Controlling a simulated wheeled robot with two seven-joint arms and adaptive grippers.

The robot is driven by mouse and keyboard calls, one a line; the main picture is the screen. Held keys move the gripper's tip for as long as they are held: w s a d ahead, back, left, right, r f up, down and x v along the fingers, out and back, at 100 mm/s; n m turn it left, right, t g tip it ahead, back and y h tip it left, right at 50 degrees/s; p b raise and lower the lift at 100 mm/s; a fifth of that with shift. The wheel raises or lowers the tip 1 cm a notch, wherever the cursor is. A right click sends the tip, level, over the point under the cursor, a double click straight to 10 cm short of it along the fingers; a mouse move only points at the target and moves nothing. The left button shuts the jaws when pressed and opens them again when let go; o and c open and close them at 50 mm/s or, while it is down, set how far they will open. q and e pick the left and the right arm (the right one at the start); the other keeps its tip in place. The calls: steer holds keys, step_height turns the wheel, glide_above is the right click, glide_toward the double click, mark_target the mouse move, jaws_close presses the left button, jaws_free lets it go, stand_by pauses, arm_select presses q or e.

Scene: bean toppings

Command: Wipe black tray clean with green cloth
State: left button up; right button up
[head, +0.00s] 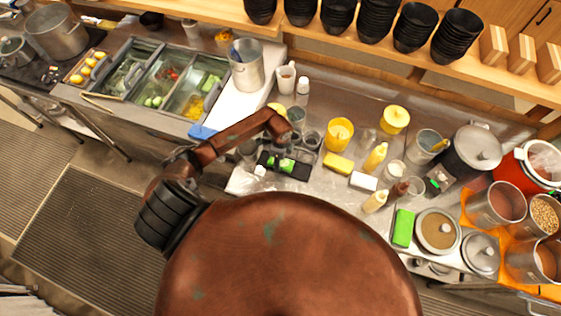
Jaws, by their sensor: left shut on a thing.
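A small black tray (301,172) lies on the steel counter near the middle of the head view. Bright green material, seemingly the green cloth (286,165), shows over the tray's middle, partly covered by dark parts. My left arm reaches in from the left. My left gripper (281,152) is at its end, pointing down over the tray and shut on the green cloth. Its fingertips are small and hard to make out against the dark tray. Whether the cloth touches the tray's surface is not clear. My right gripper is not in view.
Metal and clear cups (312,140) stand close behind the tray. A yellow container (339,133), a yellow block (338,163), a white block (363,181) and sauce bottles (375,157) stand to the right. A green block (403,228) lies farther right. A tall steel pot (246,66) stands behind.

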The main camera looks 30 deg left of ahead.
arm_select(q)
step_height(320, 180, up, 5)
steer(key=shift+a+f+p, duration=0.1)
steer(key=shift+f+p, duration=0.05)
steer(key=shift+p, duration=1.1)
steer(key=shift+r+p, duration=1.2)
steer(key=shift+r, duration=0.35)
